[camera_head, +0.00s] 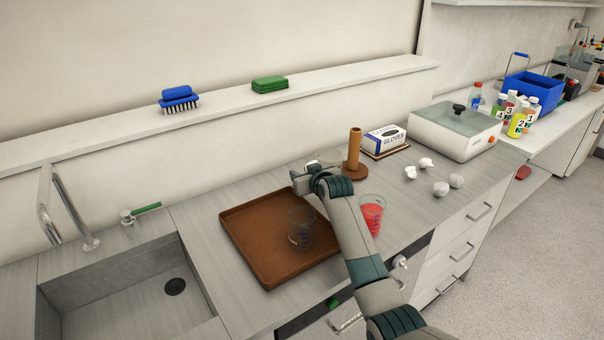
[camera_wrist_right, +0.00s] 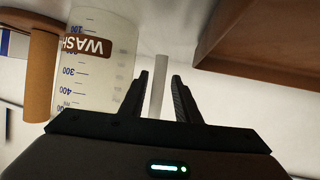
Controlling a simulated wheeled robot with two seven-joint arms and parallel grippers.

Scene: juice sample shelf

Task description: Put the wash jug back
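The wash jug (camera_wrist_right: 98,62) is a translucent measuring jug with a brown WASH label, which reads upside down in the right wrist view. In the head view only a pale part of it (camera_head: 327,156) shows behind my right gripper (camera_head: 308,176). In the wrist view my right gripper (camera_wrist_right: 158,98) is open. A pale bar (camera_wrist_right: 160,82), which looks like the jug's handle, stands between its fingers with gaps on both sides. My left gripper is not in view.
A brown tray (camera_head: 246,241) holds a clear beaker (camera_head: 299,238). A beaker of red liquid (camera_head: 372,216) stands right of my forearm. A brown post (camera_head: 354,150) stands close behind the gripper, near a glove box (camera_head: 385,138). The sink (camera_head: 130,297) is at left.

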